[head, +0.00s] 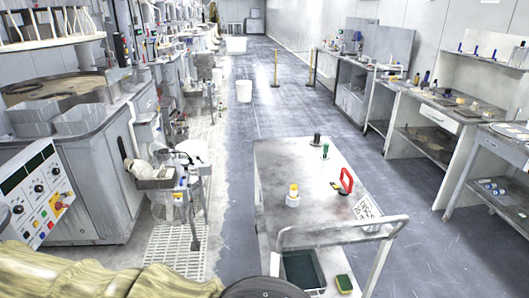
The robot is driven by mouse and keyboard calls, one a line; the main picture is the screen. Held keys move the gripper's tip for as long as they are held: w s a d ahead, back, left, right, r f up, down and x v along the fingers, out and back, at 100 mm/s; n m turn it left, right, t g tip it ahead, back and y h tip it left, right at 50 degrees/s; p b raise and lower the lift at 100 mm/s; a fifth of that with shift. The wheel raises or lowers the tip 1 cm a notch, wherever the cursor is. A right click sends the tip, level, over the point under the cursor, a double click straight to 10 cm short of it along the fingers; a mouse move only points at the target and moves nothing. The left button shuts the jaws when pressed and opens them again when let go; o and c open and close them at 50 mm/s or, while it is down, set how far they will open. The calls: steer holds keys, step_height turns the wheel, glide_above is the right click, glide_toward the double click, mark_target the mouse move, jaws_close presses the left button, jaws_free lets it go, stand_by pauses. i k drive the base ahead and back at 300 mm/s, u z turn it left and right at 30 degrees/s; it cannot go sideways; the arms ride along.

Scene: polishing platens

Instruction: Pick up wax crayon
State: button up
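I cannot pick out the wax crayon for certain. A small green upright item (325,151) on the metal cart (275,165) may be it, but it is too small to tell. It stands near a black, roughly cylindrical item (317,139) at the cart's far end. A yellow-and-white container (293,191) stands nearer, left of a red handle-shaped tool (346,181). My gripper does not show in the head view.
The cart's raised handle (330,230) stands at its near end, by a dark green tray (303,270) and a yellow-green sponge (344,284). Machines line the left, workbenches (435,100) the right. A white bucket (244,91) and yellow posts (276,68) stand in the otherwise open aisle.

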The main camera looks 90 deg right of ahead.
mark_target(293, 187)
steer(key=z, duration=0.05)
steer(key=k, duration=0.6)
steer(key=z, duration=2.55)
